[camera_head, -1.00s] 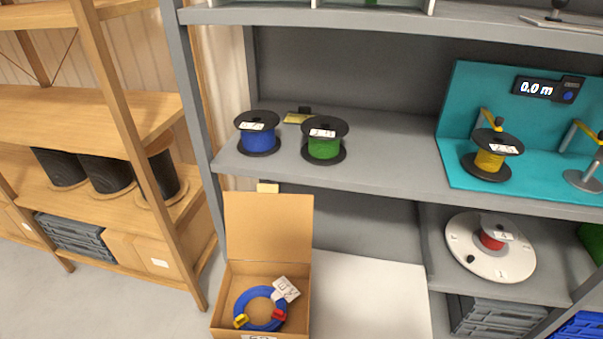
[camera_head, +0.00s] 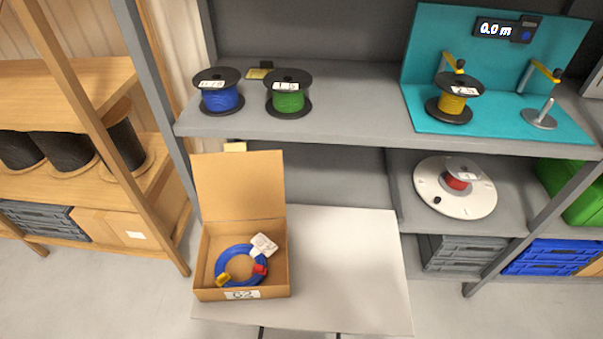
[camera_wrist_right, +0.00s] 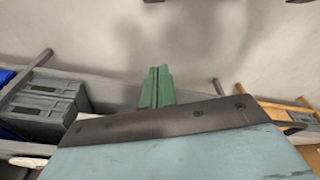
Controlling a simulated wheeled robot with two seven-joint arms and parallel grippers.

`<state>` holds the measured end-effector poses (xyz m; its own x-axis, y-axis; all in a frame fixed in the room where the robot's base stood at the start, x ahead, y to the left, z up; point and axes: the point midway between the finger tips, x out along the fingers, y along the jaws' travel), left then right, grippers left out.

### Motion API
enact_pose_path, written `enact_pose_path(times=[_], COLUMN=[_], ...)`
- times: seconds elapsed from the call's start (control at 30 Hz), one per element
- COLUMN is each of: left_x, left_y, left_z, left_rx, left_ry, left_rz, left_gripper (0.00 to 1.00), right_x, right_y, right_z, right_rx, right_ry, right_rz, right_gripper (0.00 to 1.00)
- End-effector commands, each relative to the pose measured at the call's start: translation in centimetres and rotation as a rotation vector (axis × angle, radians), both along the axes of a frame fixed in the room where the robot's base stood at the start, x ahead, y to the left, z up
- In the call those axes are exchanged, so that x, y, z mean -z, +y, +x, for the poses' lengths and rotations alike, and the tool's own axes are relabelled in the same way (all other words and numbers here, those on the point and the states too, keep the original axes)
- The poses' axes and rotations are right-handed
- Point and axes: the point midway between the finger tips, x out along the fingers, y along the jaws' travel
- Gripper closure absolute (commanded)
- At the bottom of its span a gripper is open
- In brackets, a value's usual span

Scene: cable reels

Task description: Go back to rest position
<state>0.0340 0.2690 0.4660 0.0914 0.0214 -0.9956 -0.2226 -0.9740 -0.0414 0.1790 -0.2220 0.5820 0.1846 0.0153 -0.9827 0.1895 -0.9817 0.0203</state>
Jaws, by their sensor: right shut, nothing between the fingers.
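My right gripper (camera_wrist_right: 158,70) shows in the right wrist view, its green fingers together with nothing between them, over bare grey floor. Neither of my arms shows in the head view, and my left gripper is out of sight. In the head view an open cardboard box (camera_head: 222,293) stands on a white table (camera_head: 345,270). It holds a coil of blue cable (camera_head: 222,262) with red and yellow pieces and a white tag.
A grey shelf (camera_head: 350,125) carries a blue reel (camera_head: 221,98), a green reel (camera_head: 289,102) and a teal measuring stand (camera_head: 425,120) with a yellow reel (camera_head: 452,104); its display (camera_head: 507,29) reads 0.0 m. Below, a red reel (camera_head: 456,184) sits on a white disc (camera_head: 430,200). The table's right part is clear.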

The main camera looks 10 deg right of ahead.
Motion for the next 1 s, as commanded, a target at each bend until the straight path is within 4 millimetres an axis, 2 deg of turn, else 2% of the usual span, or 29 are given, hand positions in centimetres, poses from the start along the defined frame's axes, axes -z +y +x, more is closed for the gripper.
enact_pose_path(times=[0.03, 0.2, 0.33, 0.5, 0.67, 1.0], left_x=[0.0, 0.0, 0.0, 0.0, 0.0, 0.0], left_y=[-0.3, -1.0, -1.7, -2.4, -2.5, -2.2], left_z=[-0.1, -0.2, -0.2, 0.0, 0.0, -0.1], left_rx=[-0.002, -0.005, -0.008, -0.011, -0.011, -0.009], left_ry=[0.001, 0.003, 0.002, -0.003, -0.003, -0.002], left_rz=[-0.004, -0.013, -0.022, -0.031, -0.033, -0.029], left_gripper=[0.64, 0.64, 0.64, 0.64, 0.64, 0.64], right_x=[1.9, 6.9, 9.5, 11.1, 11.6, 11.6], right_y=[-0.2, -1.0, -1.7, -2.4, -2.6, -2.7], right_z=[-1.4, -6.1, -9.8, -13.3, -14.6, -14.7], right_rx=[-0.002, -0.011, -0.015, -0.020, -0.022, -0.022], right_ry=[0.018, 0.050, 0.072, 0.087, 0.093, 0.093], right_rz=[-0.003, -0.007, -0.011, -0.014, -0.014, -0.014], right_gripper=[1.00, 1.00, 1.00, 1.00, 1.00, 1.00])
